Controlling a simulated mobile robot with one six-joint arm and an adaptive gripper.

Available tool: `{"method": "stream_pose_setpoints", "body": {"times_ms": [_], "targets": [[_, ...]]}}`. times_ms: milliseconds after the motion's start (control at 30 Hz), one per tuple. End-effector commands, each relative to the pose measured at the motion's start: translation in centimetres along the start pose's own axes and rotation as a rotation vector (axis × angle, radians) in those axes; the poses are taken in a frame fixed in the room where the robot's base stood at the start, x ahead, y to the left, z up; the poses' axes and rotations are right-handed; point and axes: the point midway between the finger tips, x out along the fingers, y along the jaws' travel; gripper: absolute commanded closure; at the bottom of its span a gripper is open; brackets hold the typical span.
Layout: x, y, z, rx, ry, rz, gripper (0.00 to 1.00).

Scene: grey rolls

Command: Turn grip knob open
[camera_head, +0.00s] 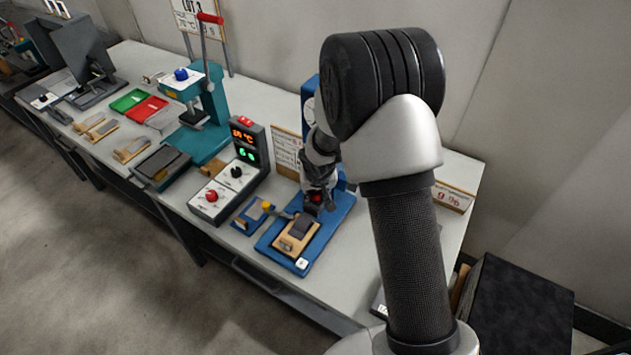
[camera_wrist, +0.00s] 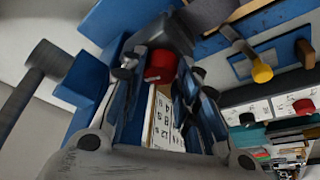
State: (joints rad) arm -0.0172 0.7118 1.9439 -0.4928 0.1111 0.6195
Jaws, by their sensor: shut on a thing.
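A small red knob (camera_head: 316,198) sits on the blue fixture (camera_head: 340,215) at the near right part of the bench. It also shows in the wrist view (camera_wrist: 160,65), between my two fingertips. My gripper (camera_head: 318,194) reaches down over the fixture from behind and is shut on the red knob. In the wrist view my gripper (camera_wrist: 160,74) has one finger on each side of the knob. The contact faces are partly hidden.
A tan block with a grey pad (camera_head: 290,243) lies on the fixture's front. A yellow knob (camera_head: 267,205) stands to the left. A control box with a lit display (camera_head: 228,185) and a teal press (camera_head: 205,140) stand further left. My own arm covers the bench's right part.

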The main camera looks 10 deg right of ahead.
Motion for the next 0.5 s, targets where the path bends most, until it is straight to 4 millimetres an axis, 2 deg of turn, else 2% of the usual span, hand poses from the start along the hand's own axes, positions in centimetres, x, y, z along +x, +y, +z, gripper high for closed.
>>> {"method": "stream_pose_setpoints", "body": {"times_ms": [33,500], "targets": [[-0.55,0.06,-0.07,-0.020,-0.006,-0.008,0.95],[-0.80,0.27,-0.39,-0.218,-0.002,-0.088,0.95]]}}
